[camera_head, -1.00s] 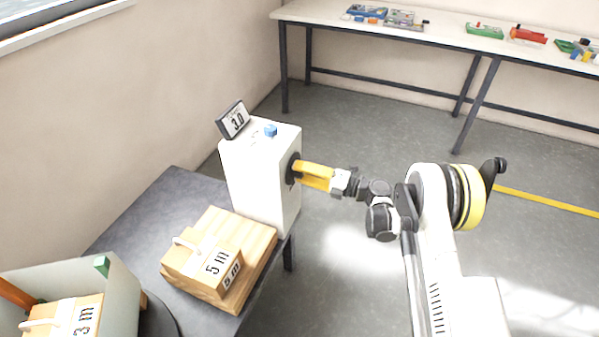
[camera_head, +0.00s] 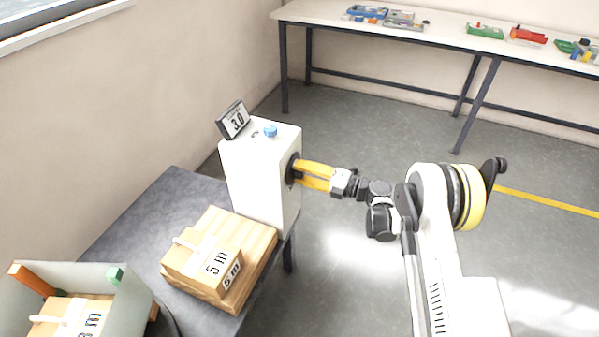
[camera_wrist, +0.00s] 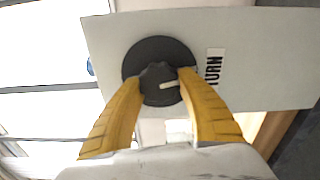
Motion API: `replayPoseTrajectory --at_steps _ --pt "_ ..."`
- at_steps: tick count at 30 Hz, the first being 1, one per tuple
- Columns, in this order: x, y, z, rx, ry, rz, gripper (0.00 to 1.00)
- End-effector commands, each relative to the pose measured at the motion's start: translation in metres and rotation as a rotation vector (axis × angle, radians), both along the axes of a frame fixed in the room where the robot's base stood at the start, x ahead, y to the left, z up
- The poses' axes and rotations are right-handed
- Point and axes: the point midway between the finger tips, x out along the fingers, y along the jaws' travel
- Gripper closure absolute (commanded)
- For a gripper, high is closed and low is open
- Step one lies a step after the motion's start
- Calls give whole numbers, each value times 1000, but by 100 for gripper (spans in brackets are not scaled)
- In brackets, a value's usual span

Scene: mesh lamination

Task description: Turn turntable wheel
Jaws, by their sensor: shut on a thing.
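The turntable wheel is a round black knob (camera_wrist: 158,68) with a pale pointer mark, on the side of a white box (camera_head: 252,185). The word "TURN" is printed beside it in the wrist view. My gripper (camera_wrist: 160,84) has its two yellow fingers shut on the knob, one at each side. In the head view my gripper (camera_head: 300,172) reaches the box's right face, and the fingers show one above the other. The knob is mostly hidden there.
A display reading 3.0 (camera_head: 234,120) and a blue button (camera_head: 270,131) top the box. A wooden block marked 5 m (camera_head: 215,258) sits on the dark table (camera_head: 130,215). A grey bin (camera_head: 133,298) holds another block at lower left. A long bench (camera_head: 450,30) stands behind.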

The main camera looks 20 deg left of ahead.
Motion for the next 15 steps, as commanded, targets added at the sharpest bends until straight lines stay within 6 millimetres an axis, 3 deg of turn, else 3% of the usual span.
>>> replayPoseTrajectory --at_steps 1,3,11,15 --pt "0 0 0 -1 0 0 49" --pt "0 0 0 -1 0 0 34" --pt "0 0 0 0 0 0 34" --pt "0 -10 0 -1 0 -3 34"
